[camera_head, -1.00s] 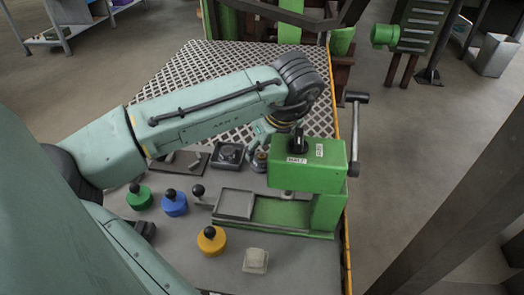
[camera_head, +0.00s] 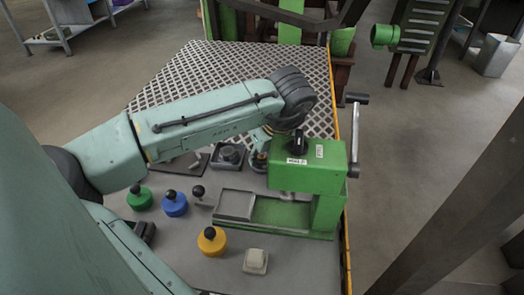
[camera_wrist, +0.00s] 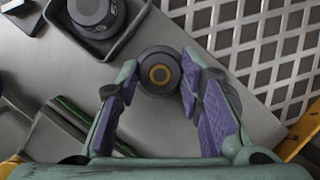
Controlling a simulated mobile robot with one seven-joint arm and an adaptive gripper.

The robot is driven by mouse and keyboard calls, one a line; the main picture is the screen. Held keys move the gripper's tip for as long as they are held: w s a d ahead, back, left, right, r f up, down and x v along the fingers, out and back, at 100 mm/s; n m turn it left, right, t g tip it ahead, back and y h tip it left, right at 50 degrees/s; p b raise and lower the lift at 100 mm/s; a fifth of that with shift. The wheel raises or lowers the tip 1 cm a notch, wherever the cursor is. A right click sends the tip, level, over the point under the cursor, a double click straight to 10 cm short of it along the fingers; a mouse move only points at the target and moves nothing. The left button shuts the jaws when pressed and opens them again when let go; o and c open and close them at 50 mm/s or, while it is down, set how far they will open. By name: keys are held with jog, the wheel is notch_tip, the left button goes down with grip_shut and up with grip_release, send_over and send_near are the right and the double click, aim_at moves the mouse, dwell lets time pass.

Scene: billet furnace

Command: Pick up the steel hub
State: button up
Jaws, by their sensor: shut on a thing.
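The steel hub (camera_wrist: 159,72) is a dark round piece with a brass-coloured ring at its centre in the wrist view. My gripper (camera_wrist: 160,80) has one finger on each side of it and is shut on it. In the head view the hub (camera_head: 260,158) shows small and dark beside the green press, below my wrist. My gripper (camera_head: 261,144) is partly hidden there by my arm and the press. I cannot tell whether the hub is clear of the surface under it.
A green press (camera_head: 308,168) with a crank handle (camera_head: 356,135) stands close on the right. A dark square tray (camera_head: 227,157) holding a round part is on the left. Green (camera_head: 139,200), blue (camera_head: 175,206) and yellow (camera_head: 212,242) knobbed pieces and a pale block (camera_head: 255,262) stand nearer.

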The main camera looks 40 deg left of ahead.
grip_shut()
